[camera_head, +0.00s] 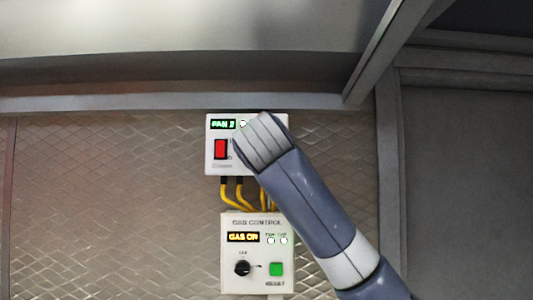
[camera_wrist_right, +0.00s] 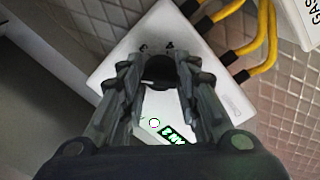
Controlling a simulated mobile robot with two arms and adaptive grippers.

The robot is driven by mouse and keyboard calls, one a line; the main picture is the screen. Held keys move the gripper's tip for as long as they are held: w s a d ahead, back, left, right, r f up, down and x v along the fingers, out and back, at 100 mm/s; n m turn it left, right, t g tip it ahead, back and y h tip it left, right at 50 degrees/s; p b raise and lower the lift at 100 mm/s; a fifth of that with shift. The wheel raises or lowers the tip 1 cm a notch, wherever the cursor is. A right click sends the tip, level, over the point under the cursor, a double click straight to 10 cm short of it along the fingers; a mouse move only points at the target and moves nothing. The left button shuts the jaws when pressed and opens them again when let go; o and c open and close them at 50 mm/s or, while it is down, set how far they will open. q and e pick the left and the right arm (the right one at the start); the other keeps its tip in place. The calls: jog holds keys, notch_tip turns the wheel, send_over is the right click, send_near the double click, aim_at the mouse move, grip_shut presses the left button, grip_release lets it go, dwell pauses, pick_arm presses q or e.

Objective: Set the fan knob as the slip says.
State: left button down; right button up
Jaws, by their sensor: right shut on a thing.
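The white fan box (camera_head: 210,135) is mounted on the quilted metal wall. Its green display (camera_head: 223,124) appears to read FAN 2, and a red switch (camera_head: 221,149) sits below it. My right gripper (camera_wrist_right: 161,76) is shut on the dark fan knob (camera_wrist_right: 160,71), with a finger on each side. In the right wrist view, marks including a 4 show on the box face beyond the knob; the pointer direction is unclear. In the head view my right arm covers the knob and the box's right part. No slip is visible in either view. My left gripper is out of view.
Yellow cables (camera_head: 240,195) run from the fan box down to the gas control box (camera_head: 230,287). That box has a GAS ON display (camera_head: 243,237), a black knob (camera_head: 242,268) and a green button (camera_head: 276,269). A metal ledge (camera_head: 100,103) runs above. The wall at left is bare.

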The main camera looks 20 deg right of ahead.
jog(key=shift+a, duration=0.1)
dwell(0.3)
jog(key=o, duration=1.1)
jog(key=shift+c, duration=0.2)
jog(key=v, duration=1.2)
